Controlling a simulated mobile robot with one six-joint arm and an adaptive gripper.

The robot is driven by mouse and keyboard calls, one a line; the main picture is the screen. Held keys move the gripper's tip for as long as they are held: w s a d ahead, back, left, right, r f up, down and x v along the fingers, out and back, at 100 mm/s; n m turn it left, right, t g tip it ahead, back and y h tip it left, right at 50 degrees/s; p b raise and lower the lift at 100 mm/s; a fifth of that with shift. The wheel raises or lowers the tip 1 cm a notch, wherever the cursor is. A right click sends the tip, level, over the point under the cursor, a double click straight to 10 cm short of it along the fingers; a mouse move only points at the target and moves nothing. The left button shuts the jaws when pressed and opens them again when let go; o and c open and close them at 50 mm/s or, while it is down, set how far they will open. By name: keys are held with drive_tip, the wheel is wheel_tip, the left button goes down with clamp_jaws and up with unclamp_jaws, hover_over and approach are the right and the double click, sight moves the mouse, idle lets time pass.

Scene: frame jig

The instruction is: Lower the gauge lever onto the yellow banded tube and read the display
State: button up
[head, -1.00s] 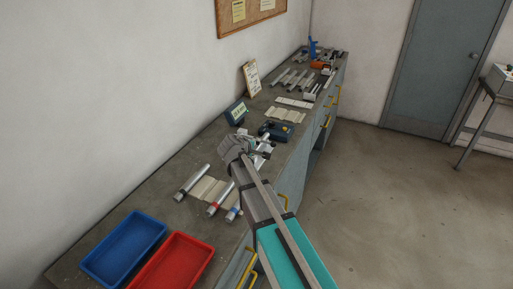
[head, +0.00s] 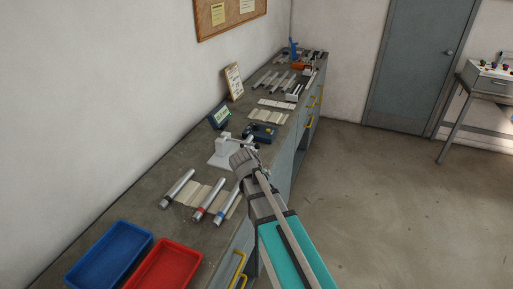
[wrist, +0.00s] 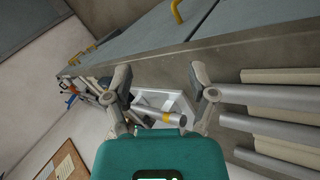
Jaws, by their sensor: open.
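The white gauge stand (head: 222,152) is on the bench. In the wrist view, its pale frame (wrist: 150,99) shows between my fingers. The yellow banded tube (wrist: 172,117) lies at the stand in the wrist view, its yellow band near one end. My gripper hides that tube in the head view. I cannot make out the gauge lever clearly. A dark display box (head: 219,117) with a pale screen stands behind the stand; its reading is too small to read. My gripper (head: 249,148) is open, on the front side of the stand; its two fingers (wrist: 160,85) are apart with nothing gripped.
Several tubes lie on a pale ribbed rest, including one with a red band (head: 202,208) and one with a blue band (head: 226,208). A blue tray (head: 82,284) and a red tray (head: 133,286) are nearer. A dark blue device (head: 260,131) sits beyond the gripper.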

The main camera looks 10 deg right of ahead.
drive_tip(key=s+d+f+m+g+y+b, duration=0.1)
drive_tip(key=s+f+m+g+y, duration=0.3)
drive_tip(key=s, duration=0.7)
drive_tip(key=m+t+y+b, duration=1.2)
drive_tip(key=m+y+b, duration=0.3)
drive_tip(key=m, duration=1.5)
approach(257, 145)
drive_tip(key=s+d, duration=0.1)
drive_tip(key=s+d+h, duration=0.1)
drive_tip(key=d, duration=0.1)
drive_tip(key=shift+f+b, duration=0.1)
drive_tip(key=shift+b, duration=0.3)
drive_tip(key=shift+w+a, duration=0.15)
drive_tip(key=x, duration=1.3)
drive_tip(key=shift+a+f, duration=0.15)
drive_tip(key=shift+a, duration=0.1)
